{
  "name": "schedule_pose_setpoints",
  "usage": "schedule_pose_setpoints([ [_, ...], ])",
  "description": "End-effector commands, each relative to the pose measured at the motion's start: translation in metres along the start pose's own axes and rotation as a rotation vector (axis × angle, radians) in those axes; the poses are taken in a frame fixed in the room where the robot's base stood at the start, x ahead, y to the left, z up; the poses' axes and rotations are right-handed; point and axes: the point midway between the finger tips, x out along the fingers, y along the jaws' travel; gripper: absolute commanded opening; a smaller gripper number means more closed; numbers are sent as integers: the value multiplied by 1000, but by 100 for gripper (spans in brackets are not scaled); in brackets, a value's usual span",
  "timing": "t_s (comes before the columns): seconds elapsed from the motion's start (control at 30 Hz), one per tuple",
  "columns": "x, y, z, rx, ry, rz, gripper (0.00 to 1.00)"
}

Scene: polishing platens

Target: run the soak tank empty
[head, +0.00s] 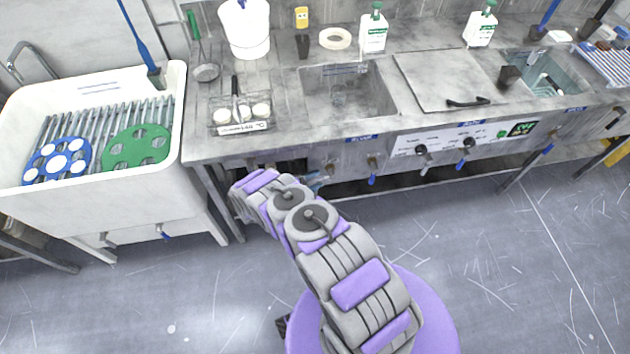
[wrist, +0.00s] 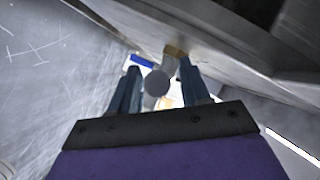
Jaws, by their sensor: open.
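In the head view, a steel bench holds an open basin (head: 340,98), a lidded tank (head: 445,78) and, at right, a basin with bluish contents (head: 548,75). The blue labels are too small to read, so I cannot tell which is the soak tank. Drain taps with blue levers hang below the front, one under the open basin (head: 373,170) and one at right (head: 548,149). My gripper (wrist: 158,66) is open under the bench front, mostly hidden behind my arm in the head view. In the wrist view, a grey rounded part (wrist: 157,82) shows between its fingers; contact is unclear.
A white sink (head: 105,205) with a blue disc (head: 58,161) and a green disc (head: 136,147) stands at left. A white bucket (head: 246,28) and bottles (head: 374,30) stand along the bench back. Bench legs and a low shelf are below; the floor in front is clear.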

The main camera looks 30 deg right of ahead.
Motion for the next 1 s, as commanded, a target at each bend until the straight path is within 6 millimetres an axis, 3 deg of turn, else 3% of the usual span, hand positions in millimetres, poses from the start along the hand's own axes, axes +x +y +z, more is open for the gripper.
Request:
schedule_pose_setpoints([
  [0.37,5,0,0,0,-2,0,46],
  [0.83,5,0,0,-1,-2,0,1],
  [1.0,5,0,0,-1,-2,0,0],
])
